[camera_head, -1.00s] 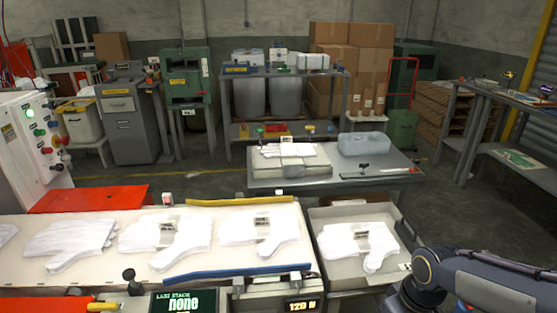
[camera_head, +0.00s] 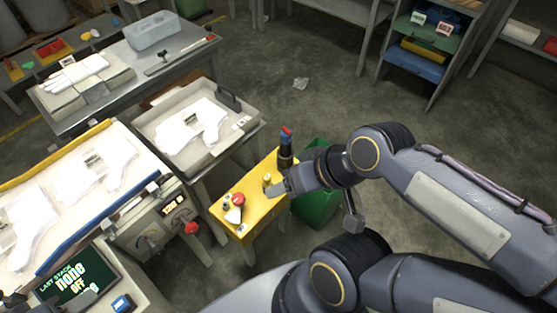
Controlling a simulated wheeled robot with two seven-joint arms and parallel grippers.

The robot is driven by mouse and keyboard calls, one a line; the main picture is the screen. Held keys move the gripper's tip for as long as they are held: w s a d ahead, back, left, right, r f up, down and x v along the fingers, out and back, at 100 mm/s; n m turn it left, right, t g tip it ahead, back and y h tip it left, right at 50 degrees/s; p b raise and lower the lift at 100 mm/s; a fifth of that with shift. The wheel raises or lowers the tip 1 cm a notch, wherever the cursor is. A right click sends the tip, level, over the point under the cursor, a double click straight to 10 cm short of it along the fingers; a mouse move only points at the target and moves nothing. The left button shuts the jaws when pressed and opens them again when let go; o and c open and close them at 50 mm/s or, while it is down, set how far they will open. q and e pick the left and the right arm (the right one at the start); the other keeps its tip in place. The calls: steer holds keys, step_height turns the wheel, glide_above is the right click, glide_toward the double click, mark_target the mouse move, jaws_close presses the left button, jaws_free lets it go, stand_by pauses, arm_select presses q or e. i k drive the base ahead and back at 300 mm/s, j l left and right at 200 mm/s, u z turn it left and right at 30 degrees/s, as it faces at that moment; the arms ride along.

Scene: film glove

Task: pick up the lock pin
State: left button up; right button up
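A small yellow table (camera_head: 262,213) stands right of the glove bench. On it are a red-topped piece (camera_head: 238,199), a pale cone-shaped piece (camera_head: 233,215) and a small brass-coloured piece (camera_head: 267,179). I cannot tell for sure which of these is the lock pin. My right gripper (camera_head: 273,189) is low over the middle of the yellow table, beside the brass-coloured piece. Its fingers are small and partly hidden by the wrist, so I cannot tell whether they are open or hold anything. My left gripper is not clearly in view.
A dark bottle-like object with a red and blue top (camera_head: 286,147) stands at the table's far end, close to my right wrist. A green bin (camera_head: 318,206) is just right of the table. A grey tray (camera_head: 218,150) with a white glove is behind-left. Open floor lies beyond.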

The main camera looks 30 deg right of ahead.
mark_target(267, 179)
steer(key=l+z, duration=0.1)
steer(key=z, duration=0.9)
